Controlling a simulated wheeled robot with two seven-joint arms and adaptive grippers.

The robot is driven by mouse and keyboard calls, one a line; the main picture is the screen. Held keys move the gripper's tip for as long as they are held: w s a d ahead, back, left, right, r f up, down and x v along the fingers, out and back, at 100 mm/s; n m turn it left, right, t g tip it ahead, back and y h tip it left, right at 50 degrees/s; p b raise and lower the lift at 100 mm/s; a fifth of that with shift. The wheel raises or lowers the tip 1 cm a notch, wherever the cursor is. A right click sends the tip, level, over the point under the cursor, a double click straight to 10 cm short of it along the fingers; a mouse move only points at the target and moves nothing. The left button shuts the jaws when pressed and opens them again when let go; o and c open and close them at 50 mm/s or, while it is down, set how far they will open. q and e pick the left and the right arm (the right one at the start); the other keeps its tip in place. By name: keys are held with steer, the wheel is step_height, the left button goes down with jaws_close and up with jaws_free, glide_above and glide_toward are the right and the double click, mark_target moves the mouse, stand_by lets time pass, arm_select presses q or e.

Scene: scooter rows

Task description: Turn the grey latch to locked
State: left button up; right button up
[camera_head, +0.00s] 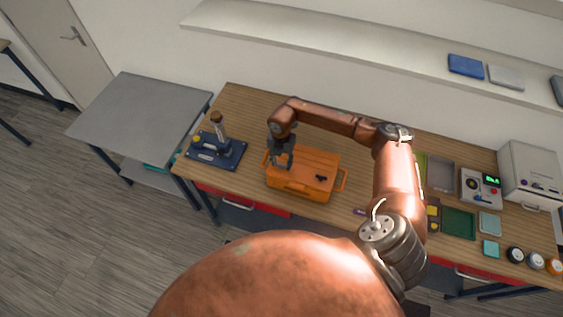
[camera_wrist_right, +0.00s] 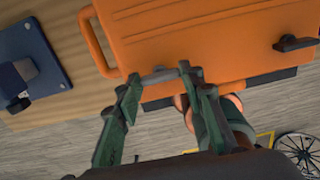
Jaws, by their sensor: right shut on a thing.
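An orange case (camera_head: 316,165) lies on the wooden workbench, and it fills the top of the right wrist view (camera_wrist_right: 200,40). The grey latch (camera_wrist_right: 158,76) sits at the case's edge, near a corner by one orange handle. My right gripper (camera_head: 281,162) reaches down over the left part of the case. In the right wrist view its two green fingertips (camera_wrist_right: 158,78) are closed on the two ends of the latch. The fingers hide the latch's ends, and the arm hides it in the head view. My left gripper is not in view.
A dark knob (camera_wrist_right: 296,43) stands on the case lid. A blue-based press (camera_head: 217,150) is left of the case. Trays, a device with buttons (camera_head: 481,187) and a white box (camera_head: 530,175) fill the bench's right side. A grey table (camera_head: 140,115) stands at the left.

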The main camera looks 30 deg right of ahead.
steer(key=shift+c, duration=0.4)
steer(key=n+b, duration=0.2)
steer(key=b, duration=0.1)
steer(key=shift+f+n, duration=0.15)
steer(key=shift+n, duration=0.15)
steer(key=n+b, duration=0.8)
steer(key=n, duration=0.2)
steer(key=shift+b, duration=0.35)
steer(key=n+b, duration=0.2)
steer(key=n, duration=0.2)
steer(key=shift+b, duration=0.35)
steer(key=shift+r, duration=0.2)
steer(key=o, duration=1.2)
steer(key=shift+c, duration=0.2)
